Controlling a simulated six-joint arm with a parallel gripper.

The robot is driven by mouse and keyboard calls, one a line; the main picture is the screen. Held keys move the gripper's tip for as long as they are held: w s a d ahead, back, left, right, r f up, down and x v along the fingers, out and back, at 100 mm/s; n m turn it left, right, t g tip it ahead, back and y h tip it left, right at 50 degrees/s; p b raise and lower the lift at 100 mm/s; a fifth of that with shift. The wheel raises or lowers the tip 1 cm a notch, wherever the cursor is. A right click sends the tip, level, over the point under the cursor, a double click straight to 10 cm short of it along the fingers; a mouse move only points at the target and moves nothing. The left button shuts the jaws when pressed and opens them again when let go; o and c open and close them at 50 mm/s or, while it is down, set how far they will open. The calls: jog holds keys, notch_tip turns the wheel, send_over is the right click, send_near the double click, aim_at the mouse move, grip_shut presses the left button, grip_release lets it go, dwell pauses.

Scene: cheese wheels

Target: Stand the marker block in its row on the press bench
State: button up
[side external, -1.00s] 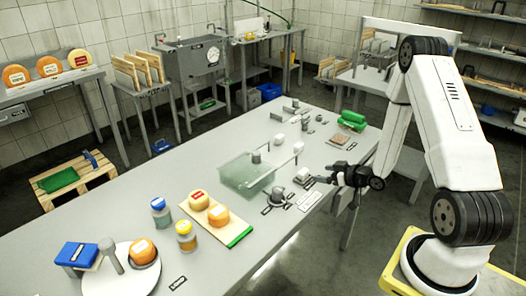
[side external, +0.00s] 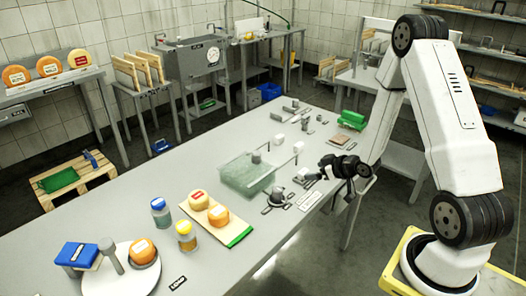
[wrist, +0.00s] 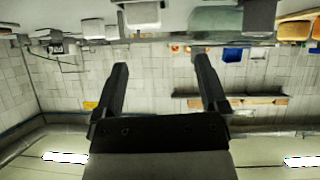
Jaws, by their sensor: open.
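My gripper (side external: 312,176) is open and empty at the near right edge of the press bench (side external: 130,215). A small pale block (side external: 301,174) stands on the bench just left of my fingertips. In the wrist view my open fingers (wrist: 160,75) point towards the top, and a whitish block (wrist: 142,14) shows beyond the gap between them, apart from both. I cannot tell for sure which small block is the marker block. Several small white and grey pieces stand farther back on the bench, and its row is too small to make out.
A clear greenish basin (side external: 245,178) stands left of my gripper, with a dark round fitting (side external: 276,195) close by. A board (side external: 240,234) carries two cheeses, with jars beside it. A green piece (side external: 352,119) lies at the far right. The front of the bench has bare room.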

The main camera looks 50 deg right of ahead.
jog(key=s+a+r+g, duration=0.4)
jog(key=a+r, duration=0.1)
jog(key=a, duration=0.5)
jog(key=s+a+r+g, duration=0.4)
jog(key=s+a, duration=0.1)
jog(key=a, duration=0.5)
jog(key=shift+s+r+y, duration=0.2)
jog(key=shift+r+y, duration=0.1)
jog(key=shift+r, duration=0.05)
jog(key=shift+s+a+g, duration=0.2)
jog(key=shift+s+g, duration=0.05)
jog(key=shift+g, duration=0.05)
jog(key=shift+c, duration=1.1)
jog(key=shift+w+d, duration=0.1)
